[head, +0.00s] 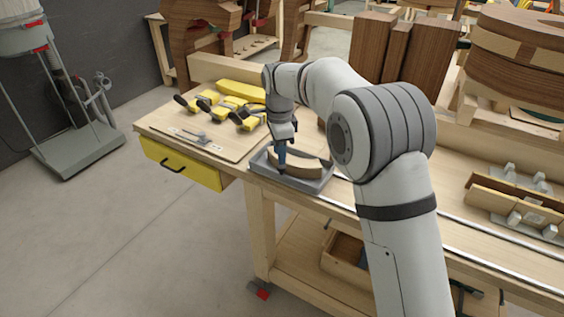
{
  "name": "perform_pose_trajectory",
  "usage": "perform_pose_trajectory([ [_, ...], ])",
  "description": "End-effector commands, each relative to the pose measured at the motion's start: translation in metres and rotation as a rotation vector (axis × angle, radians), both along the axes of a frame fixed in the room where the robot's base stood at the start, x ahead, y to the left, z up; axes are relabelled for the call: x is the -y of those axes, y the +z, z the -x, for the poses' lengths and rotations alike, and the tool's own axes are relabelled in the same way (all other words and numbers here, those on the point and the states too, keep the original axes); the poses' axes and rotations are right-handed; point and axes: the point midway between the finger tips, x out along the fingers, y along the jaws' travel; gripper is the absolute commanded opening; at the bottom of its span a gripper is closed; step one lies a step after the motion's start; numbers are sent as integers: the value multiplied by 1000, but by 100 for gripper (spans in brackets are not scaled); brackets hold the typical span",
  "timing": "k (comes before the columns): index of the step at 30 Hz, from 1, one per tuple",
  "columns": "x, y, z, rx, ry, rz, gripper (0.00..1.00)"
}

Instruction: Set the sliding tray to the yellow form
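A grey tray (288,183) sits at the front edge of the wooden bench, in the middle of the head view. A curved brown wooden piece (306,169) lies in it. My gripper (282,163) points down at the tray's left part, its blue fingers beside the curved piece. The finger gap is too small to see, so I cannot tell whether it grips the tray or the piece. Several yellow clamp-like things (242,117) lie on a board left of the tray, with a long yellow piece (240,91) behind them. I cannot tell which is the yellow form.
A metal rail (470,249) runs along the bench front, right of the tray. A yellow drawer (180,165) is under the bench's left end. Wooden blocks (408,52) stand behind my arm. A wooden fixture with grey clamps (515,205) is at right. My arm hides the bench middle.

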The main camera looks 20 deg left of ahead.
Motion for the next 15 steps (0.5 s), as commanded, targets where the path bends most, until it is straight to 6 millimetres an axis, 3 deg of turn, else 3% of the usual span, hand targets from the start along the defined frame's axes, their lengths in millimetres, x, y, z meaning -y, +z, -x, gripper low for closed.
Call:
perform_pose_trajectory([
  [6,-1,29,2,3,1,-2,34],
  [15,0,37,2,1,1,-1,34],
])
